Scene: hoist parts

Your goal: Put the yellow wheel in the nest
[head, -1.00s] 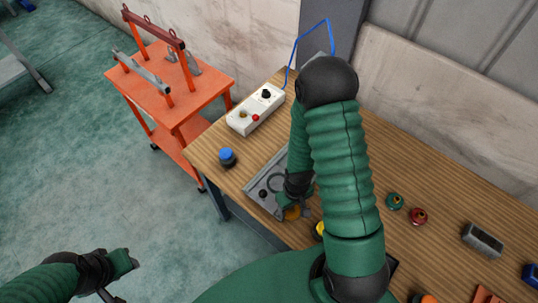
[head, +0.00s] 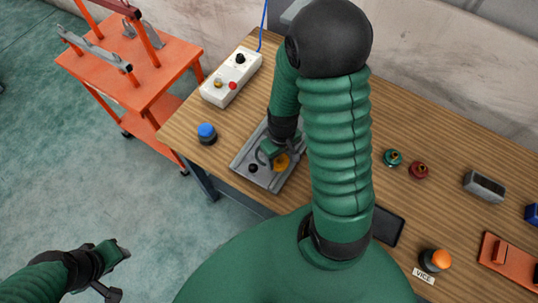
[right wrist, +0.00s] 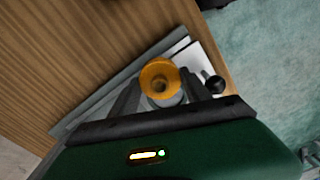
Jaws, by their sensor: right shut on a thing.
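A grey round part shows just under the wheel, and I take the nest to be in this fixture. I cannot tell whether the wheel touches it. My left gripper (head: 117,273) is open and empty, off the table over the floor.
A white control box (head: 231,78) and a blue button (head: 207,133) are left of the fixture. Green (head: 393,158) and red (head: 419,170) wheels, a grey block (head: 484,187) and an orange button (head: 440,260) labelled VICE are to the right. An orange cart (head: 140,75) stands beside the table.

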